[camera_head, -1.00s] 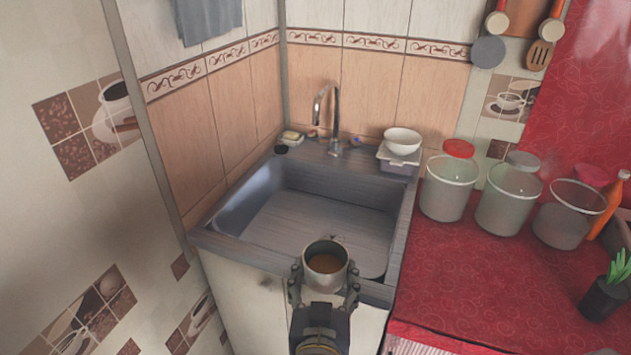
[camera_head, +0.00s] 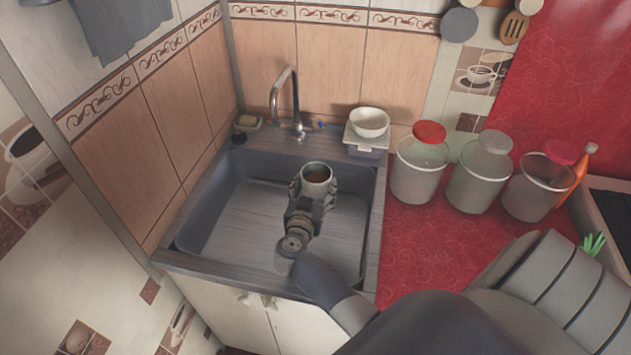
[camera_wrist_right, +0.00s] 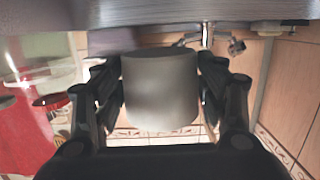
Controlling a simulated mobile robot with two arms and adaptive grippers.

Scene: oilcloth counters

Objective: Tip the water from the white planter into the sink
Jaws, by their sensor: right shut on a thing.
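The white planter (camera_head: 316,172) is a small pale cup with brown content showing inside its rim in the head view. My right gripper (camera_head: 314,186) is shut on it and holds it roughly upright over the sink (camera_head: 255,215). In the right wrist view the planter (camera_wrist_right: 160,90) sits between the two dark fingers and looks smooth and grey-white. The sink is a wide grey basin, and its visible floor looks empty. My left gripper is not in view.
A curved faucet (camera_head: 290,105) stands behind the basin. A white bowl (camera_head: 370,122) sits on a stack at the sink's back right corner. Several clear lidded jars (camera_head: 418,170) stand on the red counter (camera_head: 425,240) to the right. Tiled walls close off the left and back.

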